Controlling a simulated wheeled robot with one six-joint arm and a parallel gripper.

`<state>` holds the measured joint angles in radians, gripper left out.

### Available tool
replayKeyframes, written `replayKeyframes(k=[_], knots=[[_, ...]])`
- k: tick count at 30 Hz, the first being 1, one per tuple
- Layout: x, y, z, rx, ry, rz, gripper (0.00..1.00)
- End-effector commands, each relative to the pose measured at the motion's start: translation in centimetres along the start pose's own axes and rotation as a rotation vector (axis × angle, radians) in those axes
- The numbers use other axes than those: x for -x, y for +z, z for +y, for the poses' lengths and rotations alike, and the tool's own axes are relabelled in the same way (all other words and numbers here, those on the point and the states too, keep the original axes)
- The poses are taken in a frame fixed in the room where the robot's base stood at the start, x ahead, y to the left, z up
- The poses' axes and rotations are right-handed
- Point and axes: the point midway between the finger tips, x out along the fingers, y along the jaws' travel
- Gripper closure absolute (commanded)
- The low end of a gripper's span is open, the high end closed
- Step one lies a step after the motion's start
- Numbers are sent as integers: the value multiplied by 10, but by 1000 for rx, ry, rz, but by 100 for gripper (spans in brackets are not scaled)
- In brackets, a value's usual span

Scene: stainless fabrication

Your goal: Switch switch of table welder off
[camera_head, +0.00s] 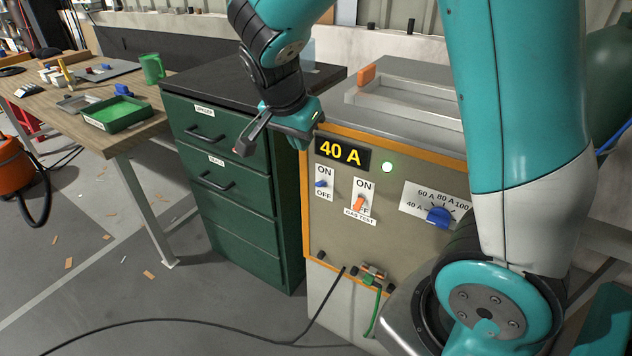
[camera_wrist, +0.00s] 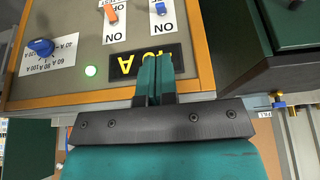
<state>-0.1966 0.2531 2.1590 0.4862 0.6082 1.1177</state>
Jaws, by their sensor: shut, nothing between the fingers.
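The table welder (camera_head: 330,235) is a beige panel with an orange frame. Its display reads 40 A and a green lamp (camera_head: 387,167) is lit. The blue switch (camera_head: 320,184) sits between ON above and OFF below on the panel's left; it appears tipped toward ON. It also shows upside down at the top of the wrist view (camera_wrist: 160,7). My gripper (camera_head: 241,149) is shut and empty, in front of and above the panel's upper left corner in the head view. In the wrist view its fingers (camera_wrist: 153,68) overlap the display, pointing toward the blue switch.
An orange gas-test switch (camera_head: 359,204) and a blue current dial (camera_head: 438,215) are right of the blue switch. A green drawer cabinet (camera_head: 240,215) stands to the left. A wooden bench (camera_head: 60,118) with a green tray is further left. Cables (camera_head: 372,310) leave the panel's bottom.

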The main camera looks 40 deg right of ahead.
Motion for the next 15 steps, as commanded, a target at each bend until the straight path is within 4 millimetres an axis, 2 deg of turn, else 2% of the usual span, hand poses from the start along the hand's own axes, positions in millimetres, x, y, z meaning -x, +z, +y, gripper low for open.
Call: replayKeyframes(k=[4, 7, 15], knots=[[-4, 0, 0, 2, 1, -1, 100], [-15, 0, 0, 2, 3, -2, 100], [-71, 1, 1, 3, 6, -3, 100]])
